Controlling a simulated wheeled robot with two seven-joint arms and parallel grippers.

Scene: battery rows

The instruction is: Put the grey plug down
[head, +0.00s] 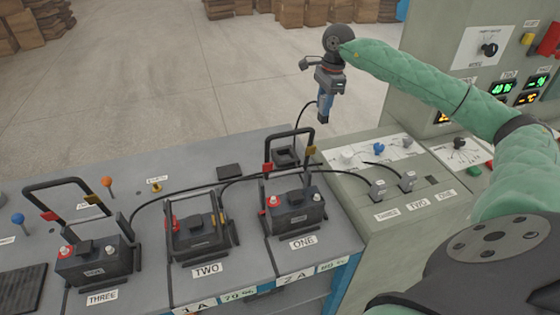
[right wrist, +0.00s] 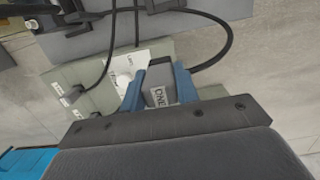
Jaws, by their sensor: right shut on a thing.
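My right gripper (head: 324,104) is shut on a grey plug (right wrist: 160,95) labelled ONE, which shows between its blue fingers in the right wrist view. In the head view the plug is mostly hidden by the fingers, hanging above the bench's back edge with a dark cable running down from it. Two other grey plugs (head: 377,188) (head: 408,181) sit on the panel (head: 365,210) at the right, at the labels THREE and TWO. The place by the label ONE has no plug in it. My left gripper is out of view.
Batteries labelled THREE (head: 95,260), TWO (head: 200,236) and ONE (head: 296,210) stand along the bench, with raised handles. Cables cross the bench. A tall control cabinet (head: 425,40) stands at the right.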

